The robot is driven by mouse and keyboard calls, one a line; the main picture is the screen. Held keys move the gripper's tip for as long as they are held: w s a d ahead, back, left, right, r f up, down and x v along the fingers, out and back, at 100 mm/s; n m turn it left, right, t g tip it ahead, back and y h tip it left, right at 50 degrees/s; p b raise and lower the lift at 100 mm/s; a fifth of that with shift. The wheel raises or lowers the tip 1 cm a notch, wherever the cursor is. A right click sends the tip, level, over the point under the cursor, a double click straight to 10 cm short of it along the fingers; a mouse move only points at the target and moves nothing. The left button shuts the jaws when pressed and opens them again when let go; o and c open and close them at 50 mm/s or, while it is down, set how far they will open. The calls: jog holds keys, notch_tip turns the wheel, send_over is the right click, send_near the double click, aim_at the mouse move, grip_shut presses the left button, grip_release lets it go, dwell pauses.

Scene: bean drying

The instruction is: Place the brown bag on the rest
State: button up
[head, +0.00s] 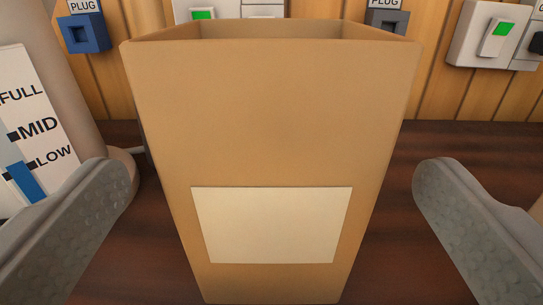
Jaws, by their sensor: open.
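The brown bag (270,120) stands upright in the middle of the head view, close to the camera. Its top is open and a blank cream label (272,225) is on its front. My gripper (272,185) is open, with one grey finger on each side of the bag. A gap shows between each finger and the bag's sides. The bag's bottom edge is near the lower edge of the picture. I cannot make out the rest in this view.
A pale vessel (85,100) with a FULL, MID and LOW gauge stands close at left. Blue (84,33) and dark (386,22) PLUG sockets and green switches (496,37) are on the wooden wall. Dark wooden surface (400,150) is clear right of the bag.

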jog(key=shift+w, duration=2.65)
jog(key=shift+c, duration=0.4)
jog(key=c, duration=1)
